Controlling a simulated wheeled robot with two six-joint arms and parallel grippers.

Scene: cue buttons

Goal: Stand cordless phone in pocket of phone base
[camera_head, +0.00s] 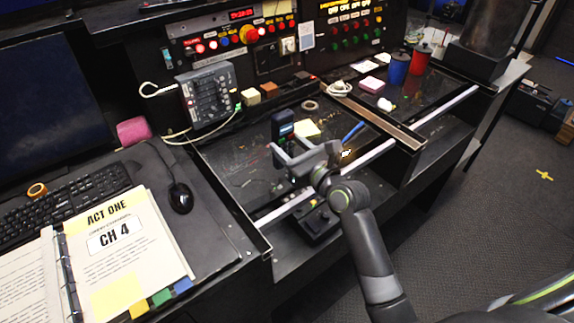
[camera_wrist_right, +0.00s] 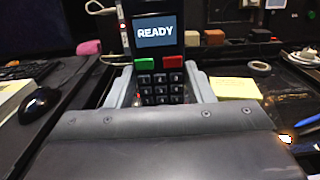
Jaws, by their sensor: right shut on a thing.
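The cordless phone (camera_head: 283,119) is dark, with a lit screen, and is upright above the black desk surface. In the right wrist view the phone (camera_wrist_right: 157,31) shows its READY screen, a green and a red button and a keypad. My right gripper (camera_head: 280,140) is shut on the phone, with one finger on each side of its keypad (camera_wrist_right: 160,88). A black box (camera_head: 317,224) with small knobs lies below my right wrist, partly hidden by it. I cannot tell whether it is the phone base. The phone's lower end is hidden in the wrist view. My left gripper is not in view.
A yellow note pad (camera_head: 306,129), a blue pen (camera_head: 353,131) and a tape ring (camera_head: 310,105) lie right of the phone. A grey mixer (camera_head: 207,95) stands at the left. A black mouse (camera_head: 181,197) and an open binder (camera_head: 125,235) lie nearer. A metal rail (camera_head: 285,208) edges the desk.

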